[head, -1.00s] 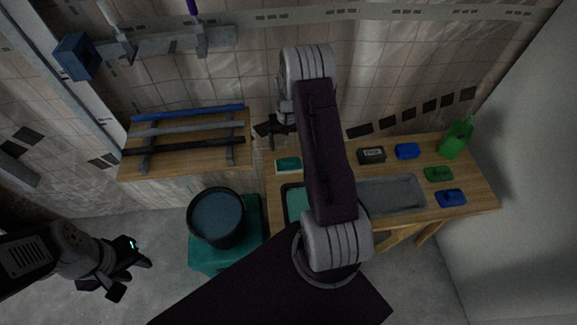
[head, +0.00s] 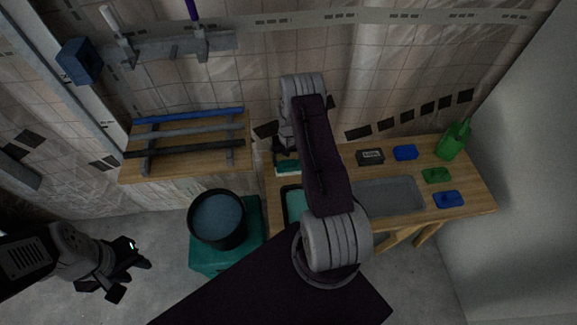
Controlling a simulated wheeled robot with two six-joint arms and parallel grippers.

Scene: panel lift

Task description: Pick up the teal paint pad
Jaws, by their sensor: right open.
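The teal paint pad (head: 288,168) lies at the left end of the wooden table in the head view, partly hidden by my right gripper. My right gripper (head: 286,154) is open and points down right at the pad, its fingers over or beside it. I cannot tell whether they touch it. My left gripper (head: 132,277) is open and empty over the floor at the lower left, well away from the pad.
The wooden table (head: 475,190) also bears a grey tray (head: 390,196), a teal tray (head: 294,203), blue and green pads, a dark box (head: 370,157) and a green bottle (head: 453,141). A black bucket (head: 218,217) stands left of it. A shelf (head: 190,165) holds bars.

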